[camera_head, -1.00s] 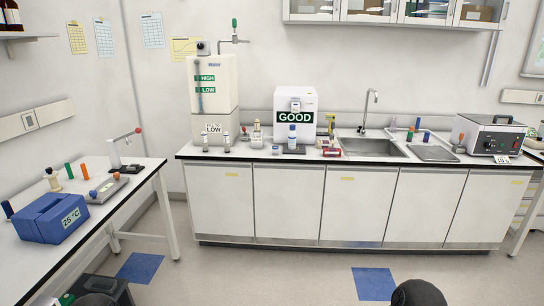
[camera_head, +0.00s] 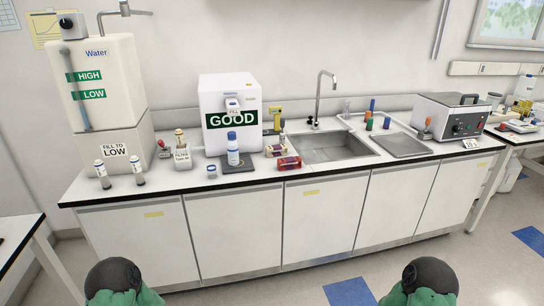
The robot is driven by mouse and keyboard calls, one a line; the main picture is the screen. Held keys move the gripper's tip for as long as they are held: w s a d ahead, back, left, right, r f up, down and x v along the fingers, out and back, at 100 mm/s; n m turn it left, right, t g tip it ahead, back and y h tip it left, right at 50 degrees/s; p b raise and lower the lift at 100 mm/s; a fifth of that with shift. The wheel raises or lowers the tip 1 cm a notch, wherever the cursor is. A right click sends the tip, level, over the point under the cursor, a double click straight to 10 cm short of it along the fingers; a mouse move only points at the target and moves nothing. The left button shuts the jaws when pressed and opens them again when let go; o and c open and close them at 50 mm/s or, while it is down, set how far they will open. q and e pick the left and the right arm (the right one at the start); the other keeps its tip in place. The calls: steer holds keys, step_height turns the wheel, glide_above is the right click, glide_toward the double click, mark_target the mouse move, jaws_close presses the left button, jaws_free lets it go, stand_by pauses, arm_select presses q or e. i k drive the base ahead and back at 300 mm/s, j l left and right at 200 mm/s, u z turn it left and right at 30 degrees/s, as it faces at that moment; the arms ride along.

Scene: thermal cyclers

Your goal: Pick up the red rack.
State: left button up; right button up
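A small red item (camera_head: 289,163) lies near the front edge of the white counter (camera_head: 262,178), left of the sink. A smaller red and pale item (camera_head: 276,150) lies just behind it. They are too small to tell whether either is a rack, and no other clear red rack shows. Neither of my grippers is in view; only dark round parts of my own arms show at the bottom edge.
A white bottle with a blue cap (camera_head: 233,150) stands left of the red items, before the white GOOD unit (camera_head: 229,112). The sink (camera_head: 330,147) and a grey heated bath (camera_head: 450,114) are to the right. A water tank (camera_head: 105,75) stands left. Floor shows before the counter.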

mark_target(291, 159)
steer(key=i+j, duration=0.1)
steer(key=i+l+u, duration=0.2)
steer(key=u, duration=0.3)
steer(key=i+l+u, duration=0.1)
steer(key=l+u, duration=0.15)
steer(key=u, duration=0.25)
steer(key=i+l+u, duration=0.1)
steer(key=l+u, duration=0.2)
steer(key=u, duration=0.2)
